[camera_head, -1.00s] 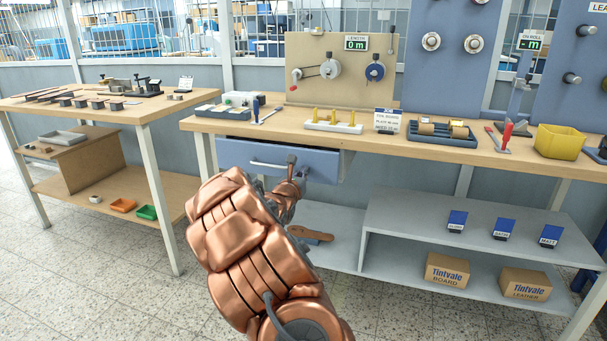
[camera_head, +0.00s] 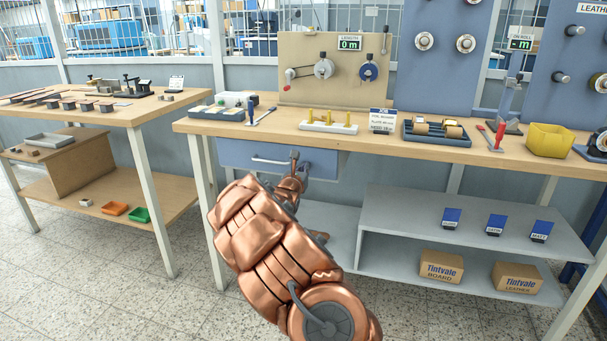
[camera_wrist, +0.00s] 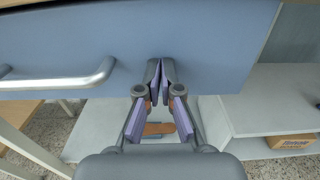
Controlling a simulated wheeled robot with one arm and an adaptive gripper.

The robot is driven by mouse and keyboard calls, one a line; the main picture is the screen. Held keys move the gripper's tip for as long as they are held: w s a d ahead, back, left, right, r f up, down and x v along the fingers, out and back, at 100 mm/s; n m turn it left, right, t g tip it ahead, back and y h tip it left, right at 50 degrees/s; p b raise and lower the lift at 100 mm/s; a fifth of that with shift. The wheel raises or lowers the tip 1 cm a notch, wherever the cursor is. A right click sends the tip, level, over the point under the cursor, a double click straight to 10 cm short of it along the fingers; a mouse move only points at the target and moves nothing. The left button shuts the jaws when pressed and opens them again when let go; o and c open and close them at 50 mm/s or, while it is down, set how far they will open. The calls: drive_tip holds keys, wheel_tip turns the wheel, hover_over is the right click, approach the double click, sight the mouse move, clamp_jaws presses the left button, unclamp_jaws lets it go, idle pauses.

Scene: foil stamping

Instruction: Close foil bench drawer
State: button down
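The foil bench drawer (camera_head: 235,154) has a plain blue front with a silver bar handle (camera_head: 270,161), under the left part of the bench top. In the head view its front sits close beneath the bench edge; I cannot tell whether a small gap is left. My gripper (camera_head: 294,156) is at the right part of the drawer front, right of the handle and not around it. In the wrist view, the fingertips (camera_wrist: 161,68) are together against or just before the blue front (camera_wrist: 215,45), with nothing between them. The handle (camera_wrist: 70,80) shows at left there.
The wooden bench top (camera_head: 400,147) carries a foil rack (camera_head: 437,133), a yellow bin (camera_head: 550,140) and small tools. A grey lower shelf (camera_head: 400,216) with boxes stands right of my arm. A second table (camera_head: 130,115) stands at left. The floor between them is clear.

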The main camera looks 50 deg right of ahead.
drive_tip(key=shift+r, duration=0.3)
drive_tip(key=b+v, duration=0.1)
drive_tip(key=v, duration=1.3)
drive_tip(key=shift+f+b, duration=0.3)
